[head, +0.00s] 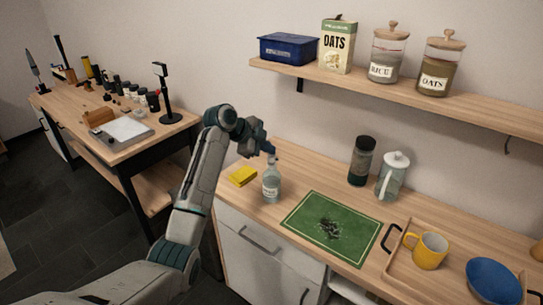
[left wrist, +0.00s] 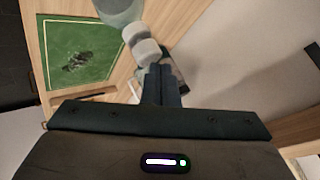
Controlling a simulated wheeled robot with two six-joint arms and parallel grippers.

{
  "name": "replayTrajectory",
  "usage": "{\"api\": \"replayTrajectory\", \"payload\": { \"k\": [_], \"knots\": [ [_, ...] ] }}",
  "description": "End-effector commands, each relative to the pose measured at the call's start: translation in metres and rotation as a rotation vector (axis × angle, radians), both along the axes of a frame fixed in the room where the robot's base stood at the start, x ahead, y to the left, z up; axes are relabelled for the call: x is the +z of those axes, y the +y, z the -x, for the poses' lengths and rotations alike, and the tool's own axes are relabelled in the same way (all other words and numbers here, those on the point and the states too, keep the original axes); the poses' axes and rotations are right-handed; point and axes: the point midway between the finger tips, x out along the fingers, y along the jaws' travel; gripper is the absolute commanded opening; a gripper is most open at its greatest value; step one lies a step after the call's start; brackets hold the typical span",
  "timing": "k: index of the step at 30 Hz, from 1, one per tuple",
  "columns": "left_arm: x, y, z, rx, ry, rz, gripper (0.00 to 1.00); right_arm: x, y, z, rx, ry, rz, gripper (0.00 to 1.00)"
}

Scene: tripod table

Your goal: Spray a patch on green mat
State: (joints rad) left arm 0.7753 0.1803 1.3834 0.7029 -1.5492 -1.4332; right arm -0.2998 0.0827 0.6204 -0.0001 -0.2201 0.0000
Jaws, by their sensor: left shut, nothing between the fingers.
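A clear labelled bottle (head: 271,185) stands upright on the counter, left of the green mat (head: 300,232). A dark speckled patch (head: 331,228) lies mid-mat. My left gripper (head: 272,156) is shut and empty at the top of the bottle; whether it touches cannot be told from the head view. In the left wrist view the closed fingers (left wrist: 161,84) point at the white top (left wrist: 147,52) of what looks like the bottle (left wrist: 118,10). The mat (left wrist: 95,45) with its patch (left wrist: 78,62) shows at upper left there. My right gripper is not in view.
A yellow sponge (head: 242,176) lies left of the bottle. A dark-lidded jar (head: 361,162) and a pale lidded jug (head: 393,178) stand behind the mat. A wooden tray (head: 398,274) with a yellow mug (head: 428,250) and blue bowl (head: 494,281) is at right.

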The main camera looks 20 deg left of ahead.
Motion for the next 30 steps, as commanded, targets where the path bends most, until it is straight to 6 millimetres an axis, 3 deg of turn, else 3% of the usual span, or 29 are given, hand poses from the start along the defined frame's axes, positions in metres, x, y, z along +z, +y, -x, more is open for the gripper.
{"api": "replayTrajectory", "payload": {
  "k": [13,30],
  "knots": [
    [-0.0061,-0.0002,0.0002,-0.001,0.001,0.000,0.00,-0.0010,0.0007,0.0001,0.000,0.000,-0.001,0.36],
    [0.0032,0.0000,-0.0002,0.000,0.000,0.000,0.00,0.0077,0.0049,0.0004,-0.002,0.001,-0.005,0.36]
  ]
}}
